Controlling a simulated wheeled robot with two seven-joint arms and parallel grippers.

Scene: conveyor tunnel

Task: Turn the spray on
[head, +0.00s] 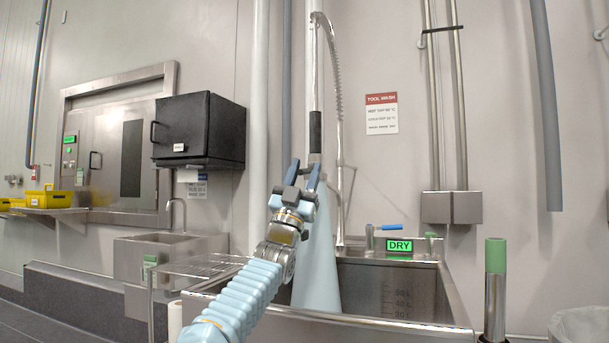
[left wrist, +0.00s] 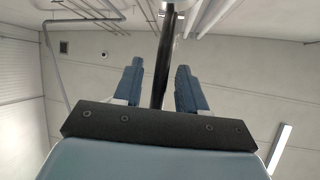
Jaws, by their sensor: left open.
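The spray unit hangs from a tall coiled hose (head: 333,65) over the steel sink (head: 455,308); its black grip (head: 315,132) is upright. My left gripper (head: 304,175) is raised in front of its lower end, with blue fingers open. In the left wrist view the black grip (left wrist: 162,72) runs between the two fingers, with gaps on both sides; contact is not visible. A pale blue cone (head: 318,265) widens downward from behind the gripper into the sink, looking like spray. The spray's lever or nozzle is hidden by the gripper. My right gripper is out of view.
A green sign reading DRY (head: 399,246) sits at the sink's back rim, near a blue-handled lever (head: 390,227). A wire rack (head: 200,265) is left of the sink. A black wall cabinet (head: 200,130) hangs at left. A green-topped post (head: 495,257) stands right.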

